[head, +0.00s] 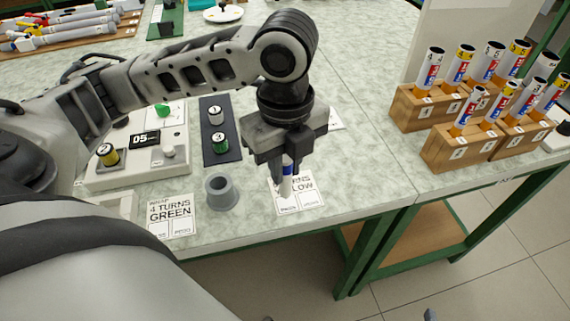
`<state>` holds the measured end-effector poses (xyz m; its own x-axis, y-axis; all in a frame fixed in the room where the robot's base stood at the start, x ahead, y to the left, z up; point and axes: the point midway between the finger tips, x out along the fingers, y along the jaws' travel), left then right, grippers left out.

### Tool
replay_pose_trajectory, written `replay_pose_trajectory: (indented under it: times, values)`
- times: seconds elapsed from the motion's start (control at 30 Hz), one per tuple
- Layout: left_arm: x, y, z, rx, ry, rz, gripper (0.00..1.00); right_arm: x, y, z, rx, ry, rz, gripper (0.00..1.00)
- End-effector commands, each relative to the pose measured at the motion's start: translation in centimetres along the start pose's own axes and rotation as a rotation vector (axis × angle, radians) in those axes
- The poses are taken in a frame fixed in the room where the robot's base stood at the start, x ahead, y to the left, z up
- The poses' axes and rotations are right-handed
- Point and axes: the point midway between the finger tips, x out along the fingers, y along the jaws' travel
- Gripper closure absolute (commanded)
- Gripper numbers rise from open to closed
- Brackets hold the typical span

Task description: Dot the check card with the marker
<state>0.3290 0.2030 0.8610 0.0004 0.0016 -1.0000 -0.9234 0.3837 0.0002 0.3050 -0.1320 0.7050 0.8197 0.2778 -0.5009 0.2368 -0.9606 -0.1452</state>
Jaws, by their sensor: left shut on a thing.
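I cannot tell if the tip touches the card, and I see no dot. A second card (172,216) to the left reads "4 TURNS GREEN" and has similar boxes. My right gripper is not in view.
A grey cup-like holder (221,192) stands between the cards. Behind are a dark mat (208,101) with two small spools and a pale box (139,176) with a "05" display. Wooden blocks (425,108) with numbered tubes stand at right. The front-right tabletop is clear.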

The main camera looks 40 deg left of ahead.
Motion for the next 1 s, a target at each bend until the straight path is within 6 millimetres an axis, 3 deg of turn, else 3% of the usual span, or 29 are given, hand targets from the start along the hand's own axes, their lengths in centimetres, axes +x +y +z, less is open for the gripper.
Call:
replay_pose_trajectory:
  times: [1.0]
  values:
    - [0.10, -0.03, 0.02, 0.000, -0.001, 0.000, 1.00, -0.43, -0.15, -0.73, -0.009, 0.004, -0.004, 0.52]
